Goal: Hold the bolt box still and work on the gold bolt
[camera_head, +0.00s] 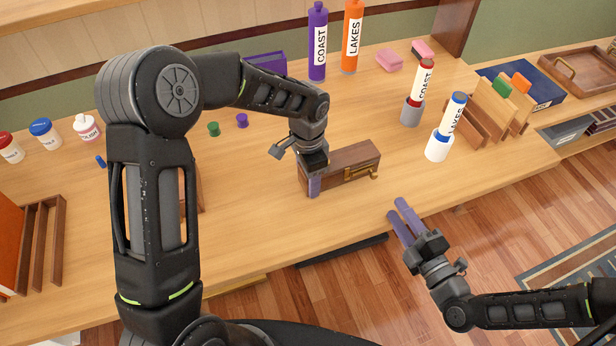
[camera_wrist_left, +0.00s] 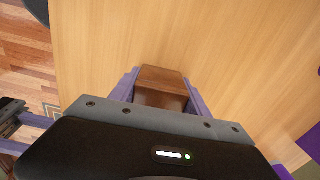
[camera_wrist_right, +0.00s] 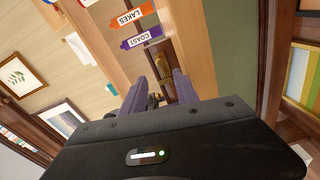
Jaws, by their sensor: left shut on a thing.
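The bolt box (camera_head: 352,156) is a brown wooden block on the tabletop, right of centre in the head view. The gold bolt (camera_head: 362,175) lies along its front face near the right end. My left gripper (camera_head: 314,186) is shut on the box's left end; the left wrist view shows the box (camera_wrist_left: 162,76) between the purple fingers. My right gripper (camera_head: 398,213) is open and empty, in front and to the right of the box, apart from it. In the right wrist view the gold bolt (camera_wrist_right: 162,68) shows beyond the spread fingers.
Right of the box stand a grey cup (camera_head: 412,112) and a white cup (camera_head: 436,148) holding labelled tubes. Purple (camera_head: 317,45) and orange (camera_head: 351,38) bottles stand behind. Wooden racks are at both sides. The tabletop directly before the box is clear.

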